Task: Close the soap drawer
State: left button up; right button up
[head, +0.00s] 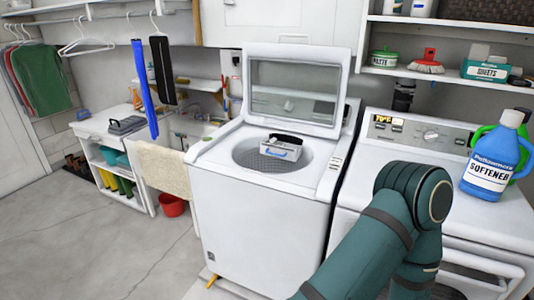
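The white top-loading washer (262,222) stands in the middle with its windowed lid (295,88) raised. A small pale box-like part with a blue mark, which looks like the soap drawer (280,151), shows at the back of the round tub opening. A dark shape lies along its top. I cannot tell from here how far the drawer is open. My teal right arm comes in from the bottom right, in front of the dryer and to the right of the washer. Its gripper does not show. My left gripper is not in view.
The dryer (367,190) stands right of the washer, with a blue softener bottle (490,160) on top. A shelf (440,78) holds several items above it. A sink (190,130) and red bucket (172,205) are left. The floor (90,245) at left front is clear.

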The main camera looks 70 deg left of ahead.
aim_at(286, 151)
jog(key=u, duration=2.25)
jog(key=i+j+z, duration=0.4)
jog(key=i+j, duration=0.1)
jog(key=i, duration=0.05)
